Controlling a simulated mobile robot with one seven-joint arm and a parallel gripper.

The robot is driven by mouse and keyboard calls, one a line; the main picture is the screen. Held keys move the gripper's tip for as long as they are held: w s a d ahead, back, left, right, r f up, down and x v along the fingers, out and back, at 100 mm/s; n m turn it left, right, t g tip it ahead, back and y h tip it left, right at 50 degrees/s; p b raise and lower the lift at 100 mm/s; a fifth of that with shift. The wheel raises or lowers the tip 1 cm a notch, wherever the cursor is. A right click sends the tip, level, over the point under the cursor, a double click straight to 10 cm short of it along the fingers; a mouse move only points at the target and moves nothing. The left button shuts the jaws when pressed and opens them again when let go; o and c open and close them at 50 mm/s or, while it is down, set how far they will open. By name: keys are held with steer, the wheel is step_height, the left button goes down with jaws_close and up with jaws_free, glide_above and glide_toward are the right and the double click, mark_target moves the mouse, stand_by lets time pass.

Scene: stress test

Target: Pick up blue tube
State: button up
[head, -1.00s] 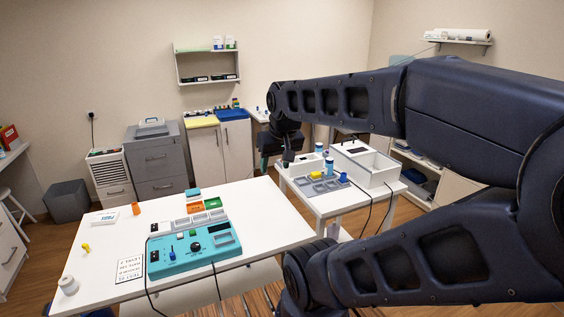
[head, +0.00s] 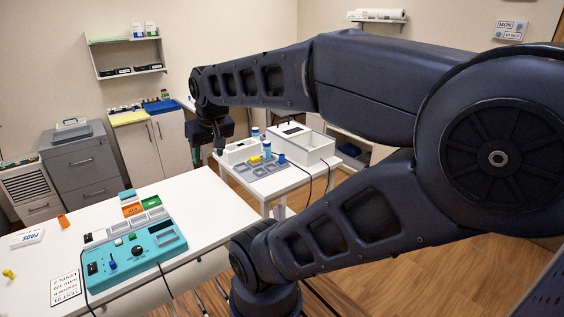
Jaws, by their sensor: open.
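On the small white table at the right, a blue-capped tube-like container (head: 255,134) stands behind the grey tray. Another one (head: 267,147) stands nearer, beside a yellow piece. A small solid blue upright piece (head: 282,158) stands at the right of the tray. I cannot tell for sure which of these is the blue tube. My gripper (head: 219,151) hangs from the arm, to the left of the small table's things and apart from them. It is open, and nothing shows between its fingers.
The small table holds a white box (head: 240,152), a grey compartment tray (head: 262,168) and a large open white box (head: 308,148). The long white table (head: 215,208) carries a teal control device (head: 150,250). Cables hang near both tables.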

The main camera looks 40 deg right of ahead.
steer(key=shift+o, duration=0.4)
stand_by(0.3)
steer(key=w+d+r+n+g+h, duration=0.15)
steer(key=w+d+n, duration=0.45)
steer(key=w, duration=0.6)
steer(key=n+g+y, duration=0.2)
steer(key=n+g, duration=0.1)
steer(key=n, duration=0.9)
glide_above(282, 156)
steer(key=a, duration=0.1)
step_height(282, 156, down, 20)
steer(key=shift+h, duration=0.25)
step_height(282, 156, down, 5)
steer(key=shift+s+f, duration=0.1)
steer(key=shift+f, duration=0.1)
steer(key=shift+s+d+f, duration=0.1)
steer(key=shift+s+f, duration=0.1)
steer(key=shift+f, duration=1.1)
steer(key=shift+s+f, duration=0.15)
steer(key=shift+f, duration=1.15)
steer(key=shift+c, duration=0.2)
